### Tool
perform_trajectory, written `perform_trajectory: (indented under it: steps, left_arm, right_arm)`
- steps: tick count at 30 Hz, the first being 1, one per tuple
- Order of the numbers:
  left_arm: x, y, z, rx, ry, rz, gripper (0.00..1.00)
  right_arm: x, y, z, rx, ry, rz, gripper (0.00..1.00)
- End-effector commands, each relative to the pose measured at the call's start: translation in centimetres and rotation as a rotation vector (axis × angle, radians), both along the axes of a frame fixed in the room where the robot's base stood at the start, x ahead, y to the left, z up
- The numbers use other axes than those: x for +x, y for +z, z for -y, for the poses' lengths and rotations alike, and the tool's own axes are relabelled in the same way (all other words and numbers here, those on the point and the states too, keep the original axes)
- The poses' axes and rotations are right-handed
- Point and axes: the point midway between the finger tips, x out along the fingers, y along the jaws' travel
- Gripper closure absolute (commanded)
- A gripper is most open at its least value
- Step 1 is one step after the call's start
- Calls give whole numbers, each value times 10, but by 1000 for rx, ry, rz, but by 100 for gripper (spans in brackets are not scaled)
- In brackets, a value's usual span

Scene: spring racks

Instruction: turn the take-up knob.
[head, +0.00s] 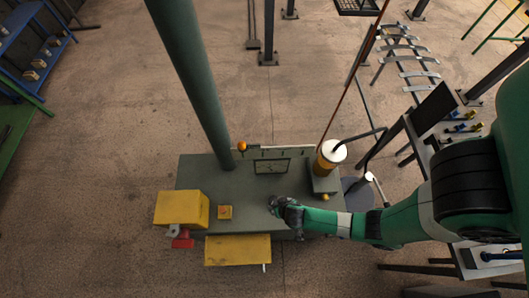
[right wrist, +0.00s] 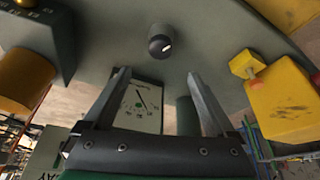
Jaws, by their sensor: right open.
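A dark round knob (right wrist: 160,42) with a white pointer mark shows in the right wrist view on a grey-green panel; I take it as the take-up knob. My right gripper (right wrist: 158,74) is open, its two fingers apart and empty. The knob appears beyond the fingertips, roughly centred between them, with no visible contact. In the head view my right gripper (head: 277,204) is over the grey-green machine top (head: 195,170), and I cannot make out the knob there. My left gripper is in neither view.
A gauge (right wrist: 140,105) with a needle shows between the fingers. A yellow box (head: 181,209) and a small yellow block (head: 225,212) are left of the gripper. A yellow-and-white cylinder (head: 330,158) stands behind to the right.

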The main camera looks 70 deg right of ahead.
Motion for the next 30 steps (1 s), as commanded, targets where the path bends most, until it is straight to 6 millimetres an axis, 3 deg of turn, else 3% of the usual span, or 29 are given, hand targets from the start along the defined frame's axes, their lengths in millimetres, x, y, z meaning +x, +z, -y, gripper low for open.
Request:
perform_trajectory:
  steps: [7, 14, 22, 30]
  left_arm:
    - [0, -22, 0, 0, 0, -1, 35]
    - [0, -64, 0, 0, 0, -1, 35]
    - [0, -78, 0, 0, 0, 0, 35]
    - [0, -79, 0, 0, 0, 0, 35]
  right_arm:
    - [4, -20, 4, 1, -3, 2, 9]
    - [17, -66, 18, -1, -6, 2, 9]
    - [29, -104, 32, -2, -4, 2, 9]
    - [32, -108, 34, -1, -1, 5, 9]
